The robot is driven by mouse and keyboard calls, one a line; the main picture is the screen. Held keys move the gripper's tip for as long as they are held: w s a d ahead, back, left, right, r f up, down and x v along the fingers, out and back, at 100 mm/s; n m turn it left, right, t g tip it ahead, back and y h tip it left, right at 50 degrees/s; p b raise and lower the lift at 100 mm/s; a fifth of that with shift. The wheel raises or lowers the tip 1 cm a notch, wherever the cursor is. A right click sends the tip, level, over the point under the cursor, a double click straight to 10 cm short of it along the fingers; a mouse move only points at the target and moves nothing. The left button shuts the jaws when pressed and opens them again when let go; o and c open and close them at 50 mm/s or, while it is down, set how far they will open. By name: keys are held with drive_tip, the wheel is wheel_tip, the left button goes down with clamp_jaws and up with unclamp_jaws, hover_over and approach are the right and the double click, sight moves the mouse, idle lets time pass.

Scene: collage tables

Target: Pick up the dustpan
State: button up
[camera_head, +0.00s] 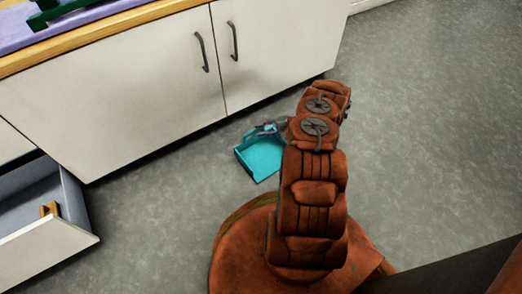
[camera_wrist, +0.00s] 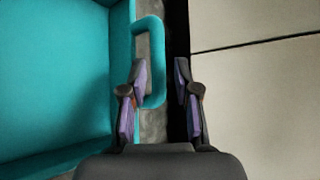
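The teal dustpan (camera_head: 262,157) lies on the grey floor beside the white cabinet in the head view. In the wrist view its pan (camera_wrist: 55,80) fills the left side, and its loop handle (camera_wrist: 155,60) reaches in toward my gripper (camera_wrist: 160,72). My gripper is open, with its two fingers apart. The left finger overlaps the handle loop in the picture, and the right finger is on the cabinet side of the handle. I cannot tell whether either finger touches it. In the head view my arm partly hides the gripper (camera_head: 272,128) and the handle end.
A white cabinet (camera_head: 130,85) with two dark door handles stands close to the dustpan. An open drawer (camera_head: 40,215) holding a small wooden item (camera_head: 49,209) juts out at the left. A green object (camera_head: 60,10) sits on the countertop. The floor (camera_head: 430,100) at the right is clear.

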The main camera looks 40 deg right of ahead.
sight(256, 131)
drive_tip(key=b+x, duration=0.2)
drive_tip(key=x, duration=0.2)
drive_tip(key=shift+w+a+f, duration=0.15)
drive_tip(key=shift+f, duration=0.2)
drive_tip(key=shift+c, duration=0.4)
clamp_jaws()
